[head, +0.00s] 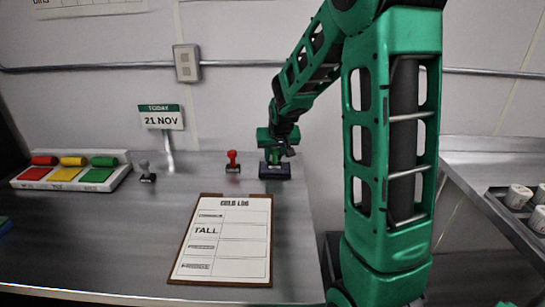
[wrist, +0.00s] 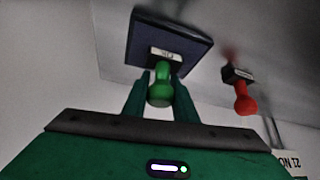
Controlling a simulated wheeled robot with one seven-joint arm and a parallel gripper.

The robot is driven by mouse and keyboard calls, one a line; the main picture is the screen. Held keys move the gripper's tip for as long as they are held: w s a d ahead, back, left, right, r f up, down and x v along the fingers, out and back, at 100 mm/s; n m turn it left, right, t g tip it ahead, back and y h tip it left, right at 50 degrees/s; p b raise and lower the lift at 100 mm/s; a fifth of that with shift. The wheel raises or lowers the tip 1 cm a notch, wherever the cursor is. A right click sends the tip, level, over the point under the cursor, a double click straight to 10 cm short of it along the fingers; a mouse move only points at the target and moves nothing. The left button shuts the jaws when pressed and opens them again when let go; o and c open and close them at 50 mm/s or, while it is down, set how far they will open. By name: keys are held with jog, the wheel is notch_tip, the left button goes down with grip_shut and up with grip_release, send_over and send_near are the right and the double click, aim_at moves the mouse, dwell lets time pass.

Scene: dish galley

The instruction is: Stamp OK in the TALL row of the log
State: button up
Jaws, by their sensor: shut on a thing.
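The log (head: 225,238) is a clipboard sheet on the steel counter with a row marked TALL (head: 206,230); the cell to its right looks blank. My gripper (head: 276,153) is at the back right of the counter, shut on the handle of a green stamp (wrist: 160,90). The stamp stands over a dark square pad or block (head: 275,171), which also shows in the wrist view (wrist: 150,42). I cannot tell whether they touch.
A red-handled stamp (head: 233,161) stands left of my gripper; it also shows in the wrist view (wrist: 243,95). A grey-handled stamp (head: 146,170) is further left, beside a tray (head: 112,184) of red, yellow and green pads. A date sign (head: 161,118) reads 21 NOV. Cups stand far right.

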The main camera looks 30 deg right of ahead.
notch_tip(320, 180, up, 7)
dwell(1.2)
